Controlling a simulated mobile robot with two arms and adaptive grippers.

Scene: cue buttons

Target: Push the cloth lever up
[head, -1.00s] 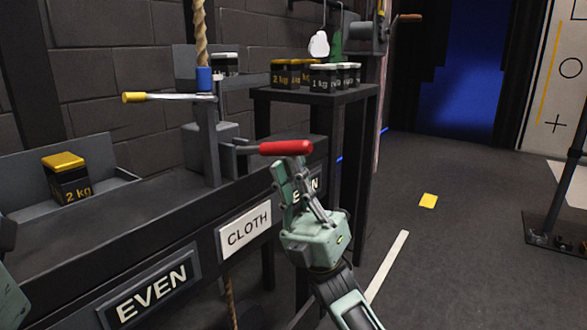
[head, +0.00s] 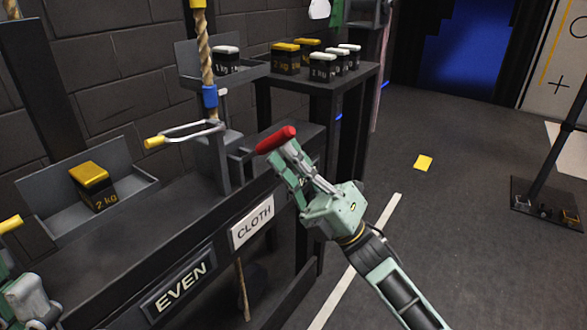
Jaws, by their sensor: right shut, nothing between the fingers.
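The cloth lever has a red handle (head: 276,139) on a dark arm, above the white CLOTH sign (head: 252,222). The handle slants up toward the right. My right gripper (head: 286,160) is shut and empty, its fingertips just below the red handle. They look to be at or touching its underside, but the exact contact is hidden. My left gripper (head: 28,300) shows only in part at the lower left edge, well away from the lever; its jaws cannot be made out.
A second lever with a yellow grip (head: 154,142) stands left of the red handle, near a rope (head: 203,50). A 2 kg weight (head: 93,186) sits in a grey tray at left. More weights (head: 322,66) stand on the back stand. Open floor lies to the right.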

